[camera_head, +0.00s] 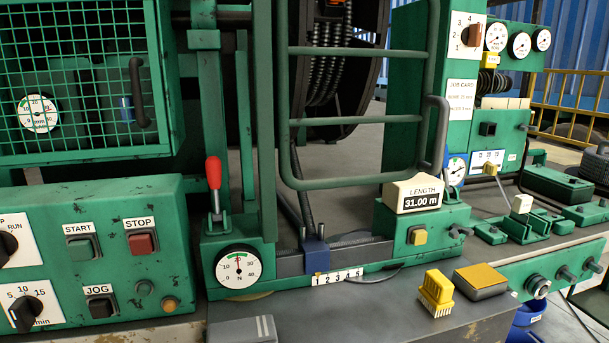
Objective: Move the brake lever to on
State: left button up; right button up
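A lever with a red handle (213,172) stands upright on a green housing, just above a round dial marked N (238,267). A second lever with a cream knob (521,204) sits on a green base on the bench at the right. No "brake" or "on" label is readable, so I cannot tell from lettering which is the brake lever. Neither of my grippers is in view.
A green panel (160,215) with START, STOP and JOG buttons is left of the red lever. A barred green guard (360,184) stands to its right. A yellow brush (436,293) and a yellow-topped pad (481,280) lie on the front bench.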

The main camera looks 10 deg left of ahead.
aim_at(213, 169)
jog(key=k+j+u, duration=0.2)
jog(key=j+u, duration=0.25)
jog(key=j, duration=0.15)
jog(key=k+j+u, duration=0.2)
jog(key=j+u, duration=0.2)
jog(key=j, duration=0.25)
